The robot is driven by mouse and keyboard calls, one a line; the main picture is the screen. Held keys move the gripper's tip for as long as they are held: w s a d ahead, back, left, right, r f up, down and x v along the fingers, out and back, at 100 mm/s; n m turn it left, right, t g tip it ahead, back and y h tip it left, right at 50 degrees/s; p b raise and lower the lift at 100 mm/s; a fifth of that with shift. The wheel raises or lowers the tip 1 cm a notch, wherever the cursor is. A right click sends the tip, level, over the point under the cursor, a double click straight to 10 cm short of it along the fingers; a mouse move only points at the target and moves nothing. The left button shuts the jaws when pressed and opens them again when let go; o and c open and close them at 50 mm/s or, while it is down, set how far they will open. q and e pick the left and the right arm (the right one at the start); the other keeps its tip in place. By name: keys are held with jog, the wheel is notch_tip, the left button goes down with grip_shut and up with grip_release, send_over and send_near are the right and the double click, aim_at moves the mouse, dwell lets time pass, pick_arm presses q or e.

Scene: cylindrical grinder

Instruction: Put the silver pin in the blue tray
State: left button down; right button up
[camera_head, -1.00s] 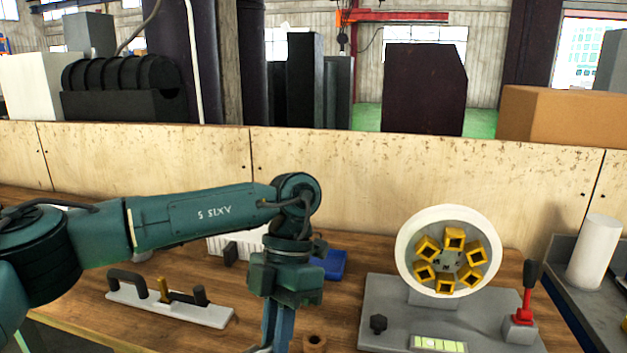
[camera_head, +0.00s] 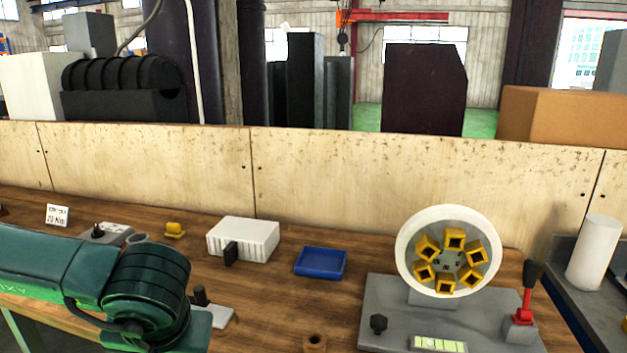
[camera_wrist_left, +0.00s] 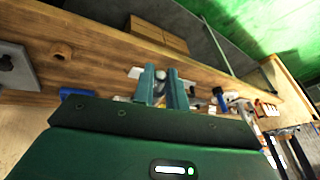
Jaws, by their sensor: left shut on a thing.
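The blue tray (camera_head: 320,262) lies empty on the wooden bench, left of the round chuck, in the head view. A blue patch that looks like the tray shows at the left of the left wrist view (camera_wrist_left: 77,93). My left gripper (camera_wrist_left: 163,75) shows in the left wrist view, with its two fingers shut on a small silver thing with a rounded end, apparently the silver pin (camera_wrist_left: 161,74). Most of the pin is hidden between the fingers. In the head view only my left arm shows at lower left; its gripper is out of sight. My right gripper is in neither view.
The grey chuck fixture (camera_head: 451,250) with yellow jaws and a red-handled lever (camera_head: 525,300) stands right of the tray. A white ribbed block (camera_head: 243,238) sits left of the tray. Bench around the tray is clear.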

pick_arm(q)
notch_tip(320, 180, down, 9)
jog(key=shift+r, duration=0.2)
dwell(0.3)
